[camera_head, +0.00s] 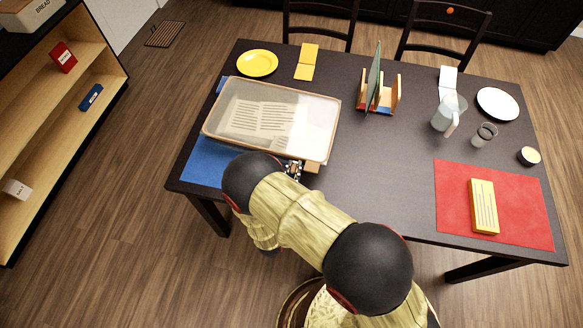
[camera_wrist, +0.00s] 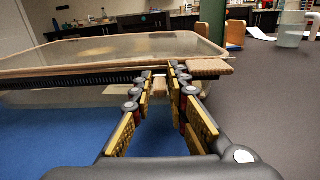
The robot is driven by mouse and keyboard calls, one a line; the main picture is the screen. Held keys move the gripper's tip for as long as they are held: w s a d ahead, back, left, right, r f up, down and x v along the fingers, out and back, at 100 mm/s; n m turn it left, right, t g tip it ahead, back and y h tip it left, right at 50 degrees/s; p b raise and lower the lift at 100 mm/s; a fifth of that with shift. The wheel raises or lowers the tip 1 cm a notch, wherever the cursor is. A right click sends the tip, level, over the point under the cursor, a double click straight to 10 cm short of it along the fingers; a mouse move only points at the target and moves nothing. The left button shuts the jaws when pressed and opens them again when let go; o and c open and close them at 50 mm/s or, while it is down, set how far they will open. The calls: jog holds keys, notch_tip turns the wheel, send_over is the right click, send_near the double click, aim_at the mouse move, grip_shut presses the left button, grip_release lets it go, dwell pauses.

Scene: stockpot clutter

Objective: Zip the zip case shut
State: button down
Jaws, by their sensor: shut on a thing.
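The zip case (camera_head: 272,118) is a clear, flat case with a tan rim, and a printed sheet shows through its top. It lies partly on a blue mat at the left of the table. In the wrist view the case (camera_wrist: 120,48) fills the far side, with a dark toothed zip track (camera_wrist: 70,80) along its near edge. My gripper (camera_head: 294,168) is at the near edge by the right corner. In the wrist view its fingers (camera_wrist: 160,76) are closed on a small zip pull, mostly hidden between them. A tan end tab (camera_wrist: 207,65) is just right of the fingers.
The blue mat (camera_head: 205,160) lies under the case. A yellow plate (camera_head: 257,63), yellow card (camera_head: 307,62) and wooden rack (camera_head: 380,98) stand behind and right. A pitcher (camera_head: 447,112) and red mat (camera_head: 450,208) are farther right. The table's middle is clear.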

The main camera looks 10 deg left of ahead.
jog(key=c, duration=1.8)
grip_release()
jog(key=shift+c, duration=0.2)
jog(key=shift+a, duration=0.1)
